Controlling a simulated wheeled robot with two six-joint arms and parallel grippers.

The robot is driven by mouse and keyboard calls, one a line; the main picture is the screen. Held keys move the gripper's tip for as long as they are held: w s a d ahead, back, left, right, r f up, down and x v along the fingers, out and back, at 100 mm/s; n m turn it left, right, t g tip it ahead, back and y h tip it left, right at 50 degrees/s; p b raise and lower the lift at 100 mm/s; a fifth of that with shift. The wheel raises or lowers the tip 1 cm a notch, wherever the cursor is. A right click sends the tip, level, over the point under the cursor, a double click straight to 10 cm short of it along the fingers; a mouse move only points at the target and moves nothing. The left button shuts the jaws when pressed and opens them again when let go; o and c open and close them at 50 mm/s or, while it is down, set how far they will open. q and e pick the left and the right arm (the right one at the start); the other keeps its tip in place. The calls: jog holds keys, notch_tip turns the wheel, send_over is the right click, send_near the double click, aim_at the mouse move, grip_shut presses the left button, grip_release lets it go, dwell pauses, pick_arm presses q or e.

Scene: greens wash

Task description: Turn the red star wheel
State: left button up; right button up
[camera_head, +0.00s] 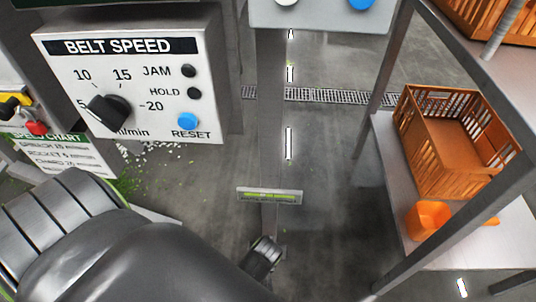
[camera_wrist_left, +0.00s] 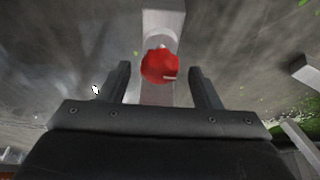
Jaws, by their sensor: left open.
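The red star wheel (camera_wrist_left: 160,66) shows in the left wrist view, in front of a pale grey upright (camera_wrist_left: 163,22). A small light mark sits on its right side. My left gripper (camera_wrist_left: 160,68) is open, with one finger on each side of the wheel in the picture. Dark gaps show between the wheel and both fingers, and no contact is visible. I cannot tell how far the wheel lies beyond the fingertips. In the head view my left arm fills the lower left, and I cannot make out the wheel there. My right gripper is not in view.
A belt speed panel (camera_head: 215,82) with a black dial (camera_head: 109,108) and a blue reset button (camera_head: 187,121) stands at upper left. A rack on the right holds an orange crate (camera_head: 430,170) and a small orange container (camera_head: 427,219). Grey floor (camera_head: 335,150) shows between them.

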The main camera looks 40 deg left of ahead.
pick_arm(q)
jog(key=c, duration=1)
